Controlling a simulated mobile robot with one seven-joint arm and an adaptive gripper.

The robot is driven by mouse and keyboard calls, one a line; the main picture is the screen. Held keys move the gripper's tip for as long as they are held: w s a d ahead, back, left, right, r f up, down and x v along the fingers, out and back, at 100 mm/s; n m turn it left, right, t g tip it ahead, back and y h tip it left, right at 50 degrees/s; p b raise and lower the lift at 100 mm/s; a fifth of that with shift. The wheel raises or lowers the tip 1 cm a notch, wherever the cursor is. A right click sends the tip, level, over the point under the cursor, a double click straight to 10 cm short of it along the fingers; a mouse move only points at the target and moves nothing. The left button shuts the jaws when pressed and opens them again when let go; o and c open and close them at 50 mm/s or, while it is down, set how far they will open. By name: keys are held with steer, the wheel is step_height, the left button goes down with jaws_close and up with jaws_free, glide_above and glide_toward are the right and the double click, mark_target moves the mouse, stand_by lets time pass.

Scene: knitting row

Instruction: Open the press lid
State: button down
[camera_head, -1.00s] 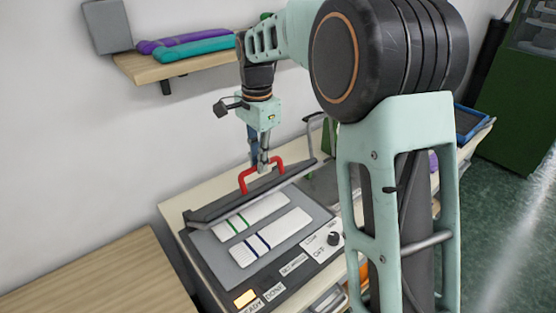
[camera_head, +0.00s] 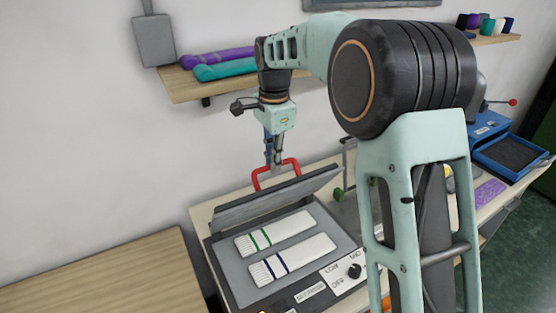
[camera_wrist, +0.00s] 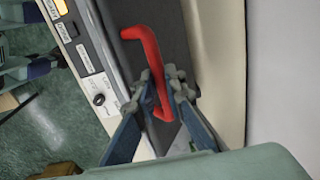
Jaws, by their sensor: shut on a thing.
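The press lid (camera_head: 275,201) is a dark grey flat panel, raised at a tilt along the back of the press. Its red bar handle (camera_head: 257,181) stands on the upper edge; the handle also shows in the wrist view (camera_wrist: 148,48). My gripper (camera_head: 274,164) is shut on the red handle, with its fingers (camera_wrist: 163,84) on either side of the bar in the wrist view. The press bed (camera_head: 238,288) lies uncovered below the lid. Two white knitted strips lie flat on it, one with green bands (camera_head: 280,233) and one with dark blue bands (camera_head: 293,259).
A control panel with a black knob (camera_head: 354,271) is at the press front. A wooden shelf (camera_head: 200,87) with purple and teal rolls hangs above. A wooden table (camera_head: 110,275) stands at left. A blue tray (camera_head: 510,157) and purple piece (camera_head: 489,193) lie at right.

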steer(key=shift+s+f, duration=0.1)
steer(key=shift+f, duration=0.35)
steer(key=c, duration=2.2)
jaws_free()
steer(key=shift+a+f, duration=0.1)
steer(key=shift+o, duration=1.2)
steer(key=shift+w+a, duration=0.15)
steer(key=shift+w, duration=0.2)
steer(key=shift+s+r, duration=0.15)
steer(key=shift+r, duration=0.1)
step_height(320, 180, up, 12)
steer(key=shift+s+d, duration=0.2)
steer(key=shift+d, duration=0.05)
